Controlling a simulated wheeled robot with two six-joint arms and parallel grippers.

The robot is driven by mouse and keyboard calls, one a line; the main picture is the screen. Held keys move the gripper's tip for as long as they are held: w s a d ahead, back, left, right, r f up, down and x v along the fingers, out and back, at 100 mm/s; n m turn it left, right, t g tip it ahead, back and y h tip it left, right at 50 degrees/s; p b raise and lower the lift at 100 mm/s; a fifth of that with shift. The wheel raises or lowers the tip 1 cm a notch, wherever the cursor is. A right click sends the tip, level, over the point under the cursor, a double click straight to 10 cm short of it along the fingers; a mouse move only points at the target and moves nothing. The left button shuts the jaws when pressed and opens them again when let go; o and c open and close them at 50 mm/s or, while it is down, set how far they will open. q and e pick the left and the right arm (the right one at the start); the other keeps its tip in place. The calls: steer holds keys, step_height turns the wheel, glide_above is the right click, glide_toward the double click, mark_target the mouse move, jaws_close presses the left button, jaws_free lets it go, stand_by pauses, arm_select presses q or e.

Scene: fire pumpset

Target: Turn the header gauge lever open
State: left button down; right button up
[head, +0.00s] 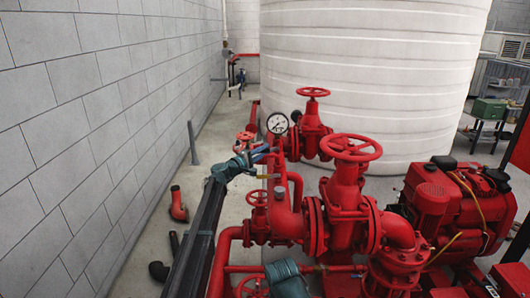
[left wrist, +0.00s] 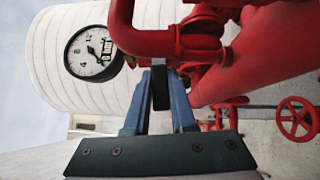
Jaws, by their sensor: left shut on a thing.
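The header gauge (head: 277,123), a round white dial with a black rim, stands above the red pipework in the head view. It is large at upper left in the left wrist view (left wrist: 92,52). My left gripper (head: 270,152) comes in from the left just below the gauge. In the left wrist view its two blue fingers (left wrist: 160,85) are closed on a narrow dark piece, the lever (left wrist: 160,90), beneath a red pipe (left wrist: 150,42). The fingers hide part of the lever, and its angle is hard to tell.
Red valves with handwheels (head: 351,147) and thick pipes crowd the space right of my left arm. A red engine (head: 455,205) stands at right. A white tank (head: 370,75) is behind.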

stand_by(0.8)
arm_select(q)
steer(key=shift+f+b, duration=0.25)
steer(key=shift+b, duration=0.4)
steer(key=shift+d+f+n+t+h+b, duration=0.2)
steer(key=shift+f+n+t+b, duration=0.25)
steer(key=shift+n+t+b, duration=0.95)
steer(key=shift+d+f+n+t+h+b, duration=0.2)
steer(key=shift+f+n+t+b, duration=0.55)
steer(key=shift+b, duration=1.4)
steer(key=shift+d+f+n+t+h+b, duration=0.1)
steer(key=shift+d+f+n+t+b, duration=0.15)
steer(key=shift+n+t+b, duration=0.85)
steer(key=shift+r+n+g+b, duration=0.1)
steer(key=shift+n+g+b, duration=0.3)
steer(key=shift+b, duration=0.25)
steer(key=shift+d, duration=0.1)
steer(key=c, duration=0.7)
jaws_free()
steer(key=shift+c, duration=0.2)
